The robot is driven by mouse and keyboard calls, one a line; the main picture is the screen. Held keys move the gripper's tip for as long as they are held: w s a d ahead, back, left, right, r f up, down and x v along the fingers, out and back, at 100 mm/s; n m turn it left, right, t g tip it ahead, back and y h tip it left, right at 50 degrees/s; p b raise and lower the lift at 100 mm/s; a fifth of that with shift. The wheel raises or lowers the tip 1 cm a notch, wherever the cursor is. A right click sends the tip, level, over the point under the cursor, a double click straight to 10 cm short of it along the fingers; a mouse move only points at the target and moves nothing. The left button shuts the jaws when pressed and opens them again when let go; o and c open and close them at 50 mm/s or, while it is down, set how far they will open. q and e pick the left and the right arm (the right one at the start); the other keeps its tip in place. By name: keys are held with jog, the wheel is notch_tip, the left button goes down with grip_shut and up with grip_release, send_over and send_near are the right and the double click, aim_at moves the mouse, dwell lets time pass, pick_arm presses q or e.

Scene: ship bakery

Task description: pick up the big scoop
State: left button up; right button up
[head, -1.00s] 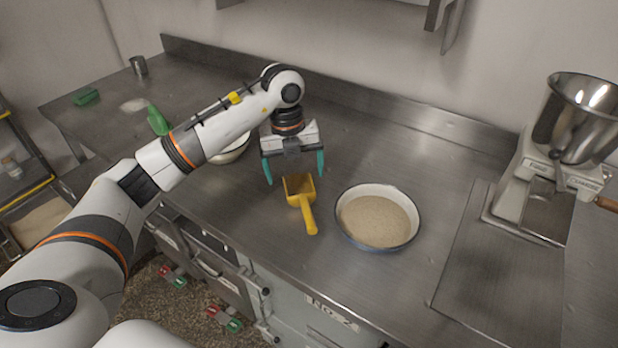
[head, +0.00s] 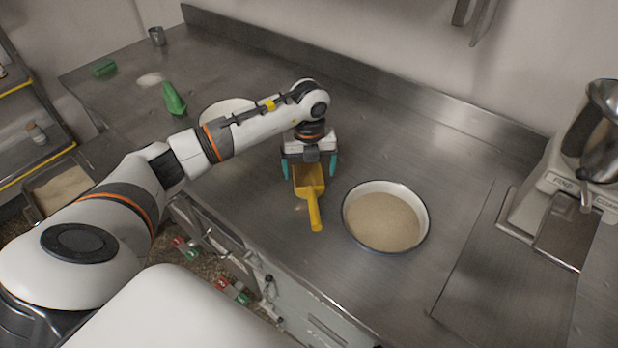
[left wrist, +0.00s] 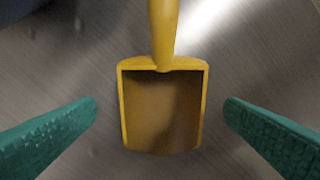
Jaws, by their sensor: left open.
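The big scoop is yellow and lies on the steel counter (head: 400,150), its handle toward the front edge. In the head view the scoop (head: 309,183) is left of the bowl of grain. My left gripper (head: 309,172) is open, its teal fingers pointing down over the scoop's pan end. In the left wrist view the scoop (left wrist: 162,108) has its pan between the two spread fingers (left wrist: 160,116), with a gap on each side. Its handle runs up out of the top of that view. A smaller green scoop (head: 173,99) lies farther left. My right gripper is not in view.
A white bowl of grain-coloured powder (head: 385,219) stands close right of the yellow scoop. Another white bowl (head: 226,107) is partly hidden behind my left arm. A scale-like machine with a steel hopper (head: 560,195) stands at right. A wall backs the counter.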

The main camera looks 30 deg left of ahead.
aim_at(309, 177)
pick_arm(q)
jog(key=shift+s+f+p, duration=0.2)
jog(key=shift+f+p, duration=0.2)
jog(key=shift+f, duration=1.4)
jog(key=shift+w, duration=0.1)
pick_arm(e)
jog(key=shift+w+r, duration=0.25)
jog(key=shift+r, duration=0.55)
pick_arm(q)
jog(key=c, duration=1.2)
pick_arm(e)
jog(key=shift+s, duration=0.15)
pick_arm(q)
jog(key=shift+r, duration=0.1)
